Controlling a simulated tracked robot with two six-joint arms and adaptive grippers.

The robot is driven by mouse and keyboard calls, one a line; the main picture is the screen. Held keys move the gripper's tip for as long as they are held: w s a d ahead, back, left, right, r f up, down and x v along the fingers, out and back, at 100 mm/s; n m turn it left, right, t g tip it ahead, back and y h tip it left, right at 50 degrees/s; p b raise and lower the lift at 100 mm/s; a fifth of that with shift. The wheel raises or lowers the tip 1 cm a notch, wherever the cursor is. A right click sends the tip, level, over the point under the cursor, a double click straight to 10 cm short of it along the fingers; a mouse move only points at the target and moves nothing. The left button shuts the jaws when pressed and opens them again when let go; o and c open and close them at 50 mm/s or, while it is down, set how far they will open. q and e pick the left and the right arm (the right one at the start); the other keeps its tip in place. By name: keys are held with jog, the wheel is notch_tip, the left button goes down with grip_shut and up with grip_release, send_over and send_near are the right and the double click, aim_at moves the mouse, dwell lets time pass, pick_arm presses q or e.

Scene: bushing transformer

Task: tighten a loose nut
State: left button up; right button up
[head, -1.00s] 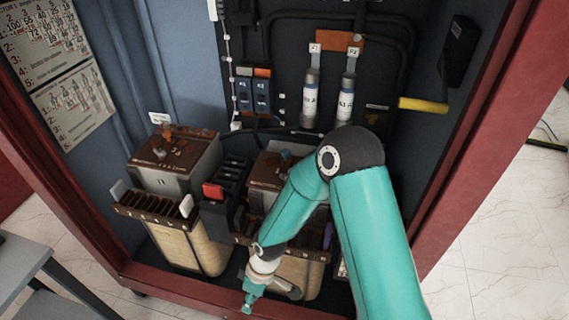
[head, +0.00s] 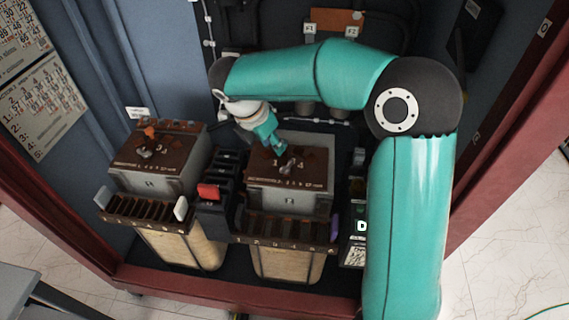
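Two rusty-topped transformer boxes stand side by side on the cabinet floor. The left box (head: 160,183) has an orange knob (head: 150,131) and small metal fittings (head: 147,152) on top. The right box (head: 300,196) has small dark fittings (head: 287,164) near the middle of its top. My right gripper (head: 281,151) points down at those fittings, and its teal tip partly hides them. Whether it touches them, and whether its fingers are open or shut, I cannot tell. No nut can be singled out as loose at this size. My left gripper is not in view.
A black switch block with a red piece (head: 208,191) stands between the boxes. Terminal strips (head: 142,208) run along their fronts. My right arm spans the cabinet's back and right side. The red cabinet frame (head: 230,284) borders the front. A grey table (head: 20,290) is at lower left.

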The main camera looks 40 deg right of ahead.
aim_at(285, 165)
jog(key=x, duration=1.2)
jog(key=shift+f, duration=0.25)
